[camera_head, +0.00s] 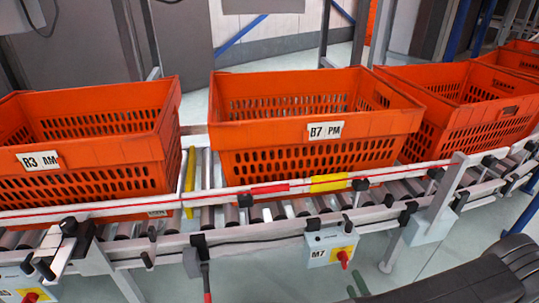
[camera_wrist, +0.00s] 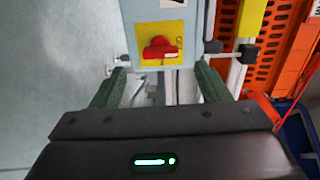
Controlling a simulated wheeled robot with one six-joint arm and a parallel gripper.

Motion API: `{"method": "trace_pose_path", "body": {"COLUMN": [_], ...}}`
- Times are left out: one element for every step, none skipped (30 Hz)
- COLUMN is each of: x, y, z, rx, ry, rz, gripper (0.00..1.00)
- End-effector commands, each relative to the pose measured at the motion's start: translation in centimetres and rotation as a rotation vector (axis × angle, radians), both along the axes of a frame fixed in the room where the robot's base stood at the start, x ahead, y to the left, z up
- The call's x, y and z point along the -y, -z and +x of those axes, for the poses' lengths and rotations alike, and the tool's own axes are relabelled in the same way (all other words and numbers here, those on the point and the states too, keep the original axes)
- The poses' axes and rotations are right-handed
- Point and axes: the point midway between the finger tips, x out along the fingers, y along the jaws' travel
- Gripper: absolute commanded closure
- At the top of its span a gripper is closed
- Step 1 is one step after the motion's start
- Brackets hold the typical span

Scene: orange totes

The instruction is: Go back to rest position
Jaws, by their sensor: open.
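My gripper (camera_wrist: 160,72) shows in the wrist view with its two green fingers spread apart and nothing held between them. Beyond the fingertips is a pale control box (camera_wrist: 150,12) with a red rotary switch (camera_wrist: 160,49) on a yellow plate. I cannot tell whether the fingers touch the box.
Orange totes stand on a roller conveyor: one labelled B3 AM (camera_head: 90,150), one labelled B7 PM (camera_head: 310,140), others at right (camera_head: 465,110). Control box M7 (camera_head: 331,247) hangs from the front rail (camera_head: 260,232). Floor (camera_head: 400,280) shows in front. A blue container (camera_wrist: 300,140) is at the wrist view's right.

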Motion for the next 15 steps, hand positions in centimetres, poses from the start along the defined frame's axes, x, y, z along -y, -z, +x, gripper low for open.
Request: {"method": "trace_pose_path", "body": {"x": [-0.2,-0.3,-0.4,-0.5,-0.6,-0.7,-0.8,-0.8,-0.9,-1.0,-1.1,-1.2,-1.3,-1.4,-1.4], "y": [0.2,0.2,0.2,0.2,0.2,0.2,0.1,0.1,0.1,0.1,0.1,0.2,0.2,0.2,0.1], "z": [0.8,1.2,1.7,2.2,2.6,3.2,3.6,4.0,4.6,5.0,5.4,6.0,6.4,6.9,7.5], "rx": [0.000,0.000,0.000,0.000,0.000,0.000,0.001,0.001,0.001,0.001,0.001,0.001,0.001,0.001,0.001], "ry": [-0.004,-0.004,-0.004,-0.004,-0.005,-0.004,-0.004,-0.004,-0.004,-0.004,-0.004,-0.004,-0.004,-0.004,-0.004], "rz": [0.000,0.000,0.001,0.001,0.001,0.001,0.000,0.000,0.000,0.000,0.000,-0.001,-0.001,-0.001,-0.001], "gripper": [0.31,0.31,0.31,0.31,0.31,0.31,0.31,0.31,0.31,0.31,0.31,0.31,0.31,0.31,0.31]}}
